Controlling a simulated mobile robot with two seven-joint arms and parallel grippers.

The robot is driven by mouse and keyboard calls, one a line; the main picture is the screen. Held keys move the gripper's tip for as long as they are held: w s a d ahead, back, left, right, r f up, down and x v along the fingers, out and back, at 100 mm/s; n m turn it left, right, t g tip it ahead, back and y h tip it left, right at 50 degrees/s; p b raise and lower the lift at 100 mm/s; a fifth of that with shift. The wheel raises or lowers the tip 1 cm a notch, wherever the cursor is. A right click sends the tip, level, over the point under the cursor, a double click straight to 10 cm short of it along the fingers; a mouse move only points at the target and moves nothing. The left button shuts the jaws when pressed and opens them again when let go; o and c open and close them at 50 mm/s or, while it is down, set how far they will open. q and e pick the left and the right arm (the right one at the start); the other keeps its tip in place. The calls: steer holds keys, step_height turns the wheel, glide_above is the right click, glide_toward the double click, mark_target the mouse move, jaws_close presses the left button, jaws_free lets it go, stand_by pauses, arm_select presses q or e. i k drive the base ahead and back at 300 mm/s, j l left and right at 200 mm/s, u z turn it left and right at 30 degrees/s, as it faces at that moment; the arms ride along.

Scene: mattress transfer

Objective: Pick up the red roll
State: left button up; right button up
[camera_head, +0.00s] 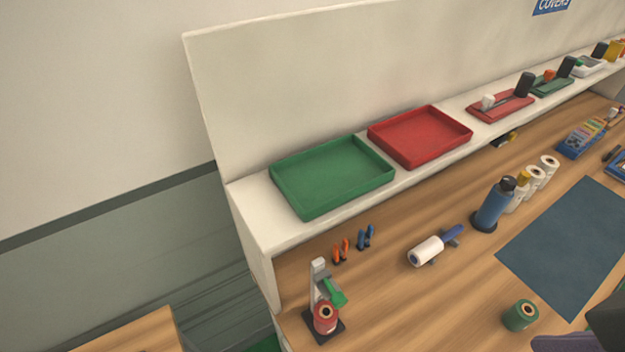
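The red roll (325,317) sits at the near left end of the wooden workbench (395,305). It is at the front of a small stand (318,272) with a grey post, a green part and a black base. I cannot tell exactly how the roll is held on the stand. The roll's round end with its pale core faces the camera. No gripper fingers show in the head view. Dark and purple-grey shapes cut off at the bottom right corner may be part of my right arm. My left gripper is out of view.
Small orange and blue tools stand behind the stand. A green tray (333,174) and red tray (420,137) sit on the raised shelf.

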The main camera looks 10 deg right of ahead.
mark_target(326, 314)
steer(key=k+l+z, duration=0.1)
steer(key=z, duration=0.2)
steer(key=i+j+z, duration=0.65)
steer(key=z, duration=0.15)
steer(key=j, duration=0.1)
